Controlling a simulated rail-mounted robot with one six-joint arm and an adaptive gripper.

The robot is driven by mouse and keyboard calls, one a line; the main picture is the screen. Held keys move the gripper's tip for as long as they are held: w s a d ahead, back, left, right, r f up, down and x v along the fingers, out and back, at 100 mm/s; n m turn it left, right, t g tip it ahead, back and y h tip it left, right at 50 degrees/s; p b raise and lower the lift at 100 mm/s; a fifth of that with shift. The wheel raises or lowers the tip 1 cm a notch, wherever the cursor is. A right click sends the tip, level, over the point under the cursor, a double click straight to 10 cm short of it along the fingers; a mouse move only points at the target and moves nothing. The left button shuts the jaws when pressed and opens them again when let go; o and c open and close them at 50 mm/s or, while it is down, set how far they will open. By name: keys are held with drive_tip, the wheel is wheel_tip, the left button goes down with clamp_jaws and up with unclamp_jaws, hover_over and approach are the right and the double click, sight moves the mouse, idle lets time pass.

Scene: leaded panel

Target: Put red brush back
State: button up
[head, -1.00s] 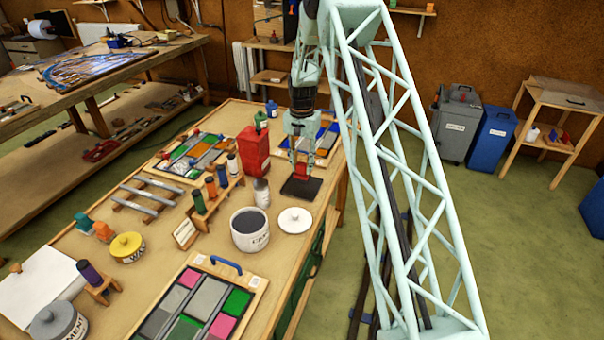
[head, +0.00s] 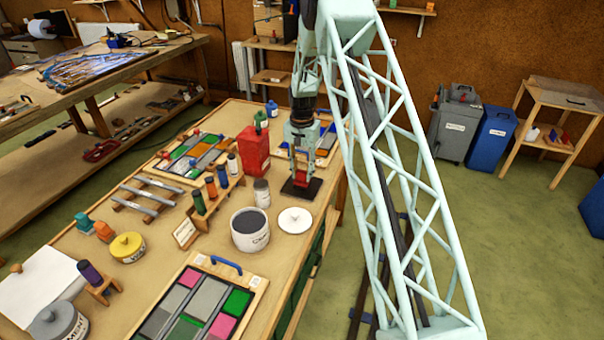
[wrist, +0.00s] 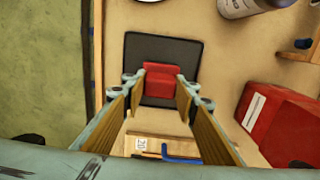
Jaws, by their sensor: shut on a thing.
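The red brush (head: 301,179) is a small red block, seen also in the wrist view (wrist: 161,80). My gripper (head: 303,172) is shut on it, with one fingertip on either side in the wrist view (wrist: 160,92). The brush is over the dark square pad (head: 300,193), near the right edge of the bench. In the wrist view the pad (wrist: 190,52) shows around and beyond the brush. I cannot tell whether the underside of the brush touches the pad.
A tall red container (head: 256,152) stands just left of my gripper. A small lidded jar (head: 262,193), a white round lid (head: 295,220) and a white tub (head: 250,238) are nearer the camera. A panel with colored panes (head: 325,140) lies behind the gripper.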

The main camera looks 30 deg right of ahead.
drive_tip(key=shift+f, duration=0.15)
drive_tip(key=o, duration=0.8)
drive_tip(key=shift+r, duration=0.2)
wheel_tip(320, 180, up, 12)
idle(0.5)
idle(0.5)
